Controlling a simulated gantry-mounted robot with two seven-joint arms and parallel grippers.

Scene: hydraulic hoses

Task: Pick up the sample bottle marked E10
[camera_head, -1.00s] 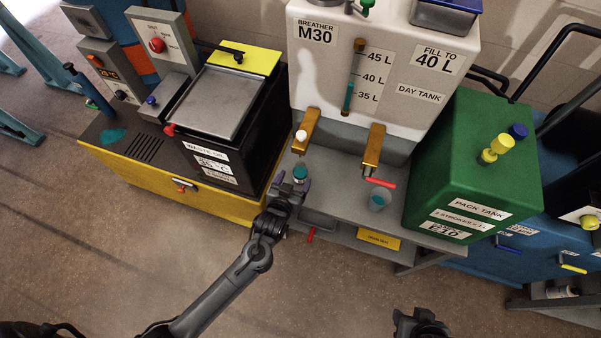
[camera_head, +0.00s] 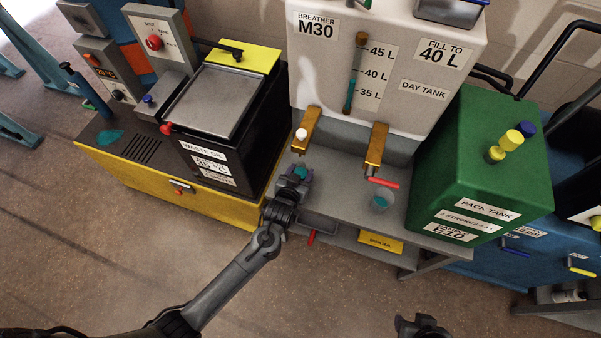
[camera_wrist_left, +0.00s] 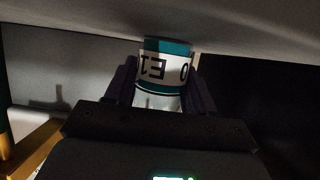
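The sample bottle (camera_wrist_left: 165,68) has a white label with dark characters reading like E10, upside down, and teal bands. It fills the space between my left gripper's fingers (camera_wrist_left: 160,88) in the left wrist view, and both fingers appear to press its sides. In the head view my left gripper (camera_head: 296,178) is at the front of the grey shelf, below the left brass tap, with the teal of the bottle (camera_head: 300,172) showing between the fingertips. I cannot tell whether the bottle still rests on the shelf. My right gripper (camera_head: 422,326) is low at the bottom edge, its fingers unclear.
The grey shelf (camera_head: 345,196) stands below the white day tank (camera_head: 400,30) with two brass taps (camera_head: 376,145). A green pack tank (camera_head: 480,150) is on the right, a black-and-yellow waste-oil unit (camera_head: 240,120) on the left.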

